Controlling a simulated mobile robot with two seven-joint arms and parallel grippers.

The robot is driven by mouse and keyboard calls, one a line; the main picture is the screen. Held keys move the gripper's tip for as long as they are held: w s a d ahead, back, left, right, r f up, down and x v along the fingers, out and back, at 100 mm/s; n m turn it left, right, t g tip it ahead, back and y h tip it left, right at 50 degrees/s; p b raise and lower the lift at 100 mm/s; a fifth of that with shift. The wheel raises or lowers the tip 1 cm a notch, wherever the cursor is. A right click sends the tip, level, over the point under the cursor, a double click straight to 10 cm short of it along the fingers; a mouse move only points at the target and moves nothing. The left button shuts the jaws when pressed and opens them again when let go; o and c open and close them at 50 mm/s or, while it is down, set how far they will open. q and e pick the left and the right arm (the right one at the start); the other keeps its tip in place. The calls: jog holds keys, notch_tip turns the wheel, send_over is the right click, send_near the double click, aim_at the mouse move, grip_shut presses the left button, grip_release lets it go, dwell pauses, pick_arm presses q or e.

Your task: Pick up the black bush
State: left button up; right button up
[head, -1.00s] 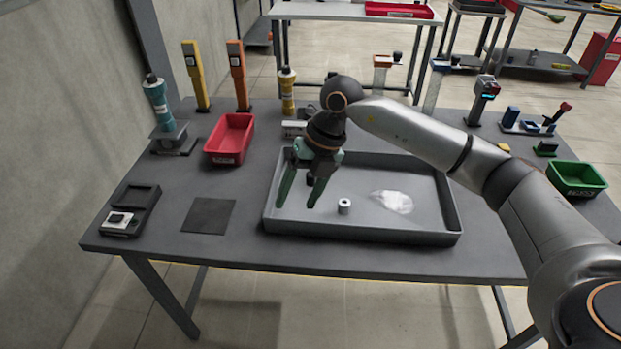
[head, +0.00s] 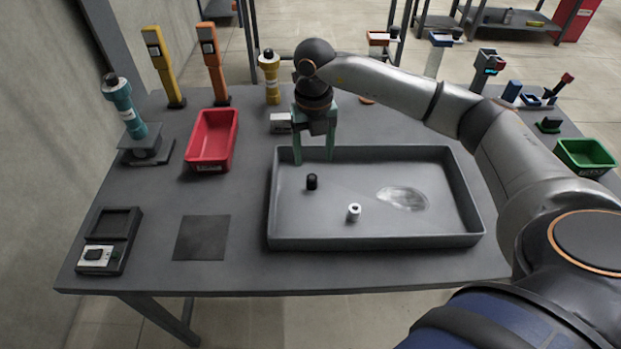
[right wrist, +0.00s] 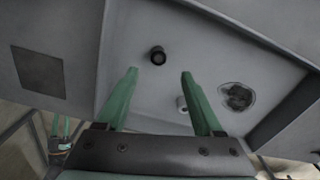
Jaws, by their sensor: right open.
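The black bush (head: 312,182) stands in the left part of the grey tray (head: 375,242). It also shows in the right wrist view (right wrist: 158,55), beyond and between the fingertips. My right gripper (head: 314,160) is open and empty, above the tray's back left part, with its fingers pointing down. In the right wrist view the two green fingers (right wrist: 158,75) are spread apart and do not touch the bush. A white bush (head: 354,212) stands in the tray to the right and nearer the front.
A clear crumpled piece (head: 402,198) lies in the tray's right part. A red bin (head: 212,140) stands left of the tray and a green bin (head: 586,156) at the far right. A dark mat (head: 202,237) and a black holder (head: 108,240) lie at the left.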

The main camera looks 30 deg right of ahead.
aim_at(312, 177)
notch_tip(312, 177, down, 7)
jog(key=shift+w+f, duration=0.15)
jog(key=shift+f, duration=0.05)
dwell(0.3)
jog(key=shift+c, duration=0.3)
grip_shut()
